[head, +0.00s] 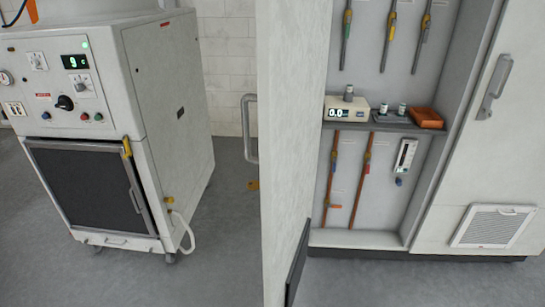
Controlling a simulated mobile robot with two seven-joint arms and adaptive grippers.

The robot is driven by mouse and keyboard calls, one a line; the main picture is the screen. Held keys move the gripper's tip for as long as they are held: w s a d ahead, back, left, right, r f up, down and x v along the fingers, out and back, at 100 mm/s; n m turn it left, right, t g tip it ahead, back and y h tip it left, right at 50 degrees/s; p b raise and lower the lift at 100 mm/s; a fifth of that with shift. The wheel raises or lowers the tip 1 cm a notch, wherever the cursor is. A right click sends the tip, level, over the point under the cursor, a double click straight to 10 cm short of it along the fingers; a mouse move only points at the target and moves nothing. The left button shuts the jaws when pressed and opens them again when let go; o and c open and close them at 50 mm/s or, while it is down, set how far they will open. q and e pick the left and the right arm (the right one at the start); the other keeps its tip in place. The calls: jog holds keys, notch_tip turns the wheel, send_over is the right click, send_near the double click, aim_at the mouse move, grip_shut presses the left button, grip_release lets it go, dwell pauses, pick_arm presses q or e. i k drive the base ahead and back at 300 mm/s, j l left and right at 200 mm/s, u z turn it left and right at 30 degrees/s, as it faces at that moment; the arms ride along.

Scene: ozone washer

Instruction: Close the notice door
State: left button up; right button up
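A tall white door (288,120), which I take to be the notice door, stands open in the middle of the head view, swung out from the wall cabinet. A grey bar handle (249,128) sticks out on its left side. A dark panel (297,262) shows low by its right edge. The open cabinet (355,237) lies to the right of the door, with its inside exposed. The top and bottom of the door run out of the picture. Neither of my grippers is in view.
A white wheeled machine (172,95) with dials stands left of the door, with grey floor (222,225) between them. The cabinet shelf (385,124) holds a small meter (345,110) and an orange box (426,117). A shut door with a handle (494,85) is at right.

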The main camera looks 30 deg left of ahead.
aim_at(292, 36)
jog(key=i+j, duration=0.15)
jog(key=j, duration=0.3)
jog(key=i+j+z, duration=0.15)
jog(key=j, duration=0.35)
jog(key=i+j, duration=0.1)
jog(key=j, duration=0.35)
jog(key=i+j+z, duration=0.15)
jog(key=j, duration=0.35)
jog(key=k, duration=0.05)
